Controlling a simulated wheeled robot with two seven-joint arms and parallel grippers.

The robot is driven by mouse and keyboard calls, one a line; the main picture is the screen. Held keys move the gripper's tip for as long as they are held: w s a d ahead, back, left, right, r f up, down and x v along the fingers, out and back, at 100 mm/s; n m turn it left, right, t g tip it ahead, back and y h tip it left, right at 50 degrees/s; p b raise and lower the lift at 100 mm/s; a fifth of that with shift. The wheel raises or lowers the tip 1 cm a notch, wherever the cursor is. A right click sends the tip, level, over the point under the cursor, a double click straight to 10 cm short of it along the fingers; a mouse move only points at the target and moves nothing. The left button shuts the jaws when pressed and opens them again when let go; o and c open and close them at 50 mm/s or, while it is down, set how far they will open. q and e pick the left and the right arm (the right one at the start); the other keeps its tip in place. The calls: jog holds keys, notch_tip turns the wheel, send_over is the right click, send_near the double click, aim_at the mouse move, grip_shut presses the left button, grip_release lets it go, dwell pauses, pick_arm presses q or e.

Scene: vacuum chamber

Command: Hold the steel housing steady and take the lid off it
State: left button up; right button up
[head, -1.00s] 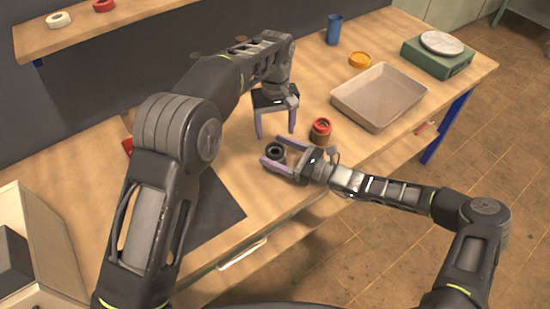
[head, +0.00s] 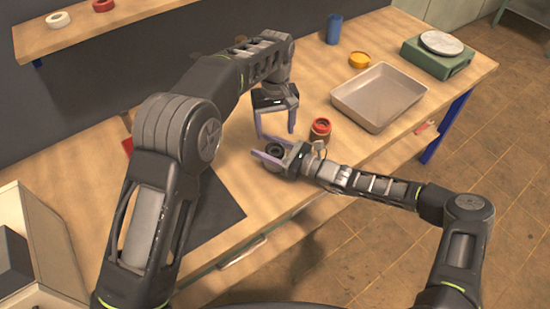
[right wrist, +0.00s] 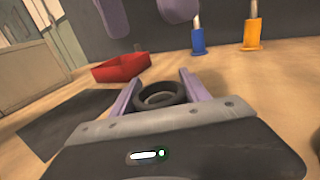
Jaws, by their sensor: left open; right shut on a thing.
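The steel housing (head: 274,149) is a small round dark piece near the front edge of the bench. In the right wrist view its dark ring-shaped top (right wrist: 160,89) shows between the fingers. I cannot tell the lid from the body. My right gripper (head: 267,152) is shut on the housing from the side, low over the bench. My left gripper (head: 275,134) points down, open and empty, just above and behind the housing. Its purple fingers (right wrist: 146,12) also hang at the top of the right wrist view, apart from the housing.
A red-topped brown jar (head: 320,130) stands close right of the housing. A beige tray (head: 345,103), yellow ring (head: 359,59), blue cup (head: 334,29) and green scale (head: 437,60) are farther right. A dark mat (head: 215,205) lies left; a red bin (right wrist: 121,67) shows in the wrist view.

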aim_at(284, 154)
grip_shut()
dwell(0.3)
jog(key=o, duration=0.8)
grip_release()
jog(key=shift+d, duration=0.1)
jog(key=b+v, duration=0.1)
jog(key=v, duration=0.6)
jog(key=shift+b, duration=0.4)
jog(key=shift+s+d, duration=0.2)
jog(key=shift+d, duration=0.1)
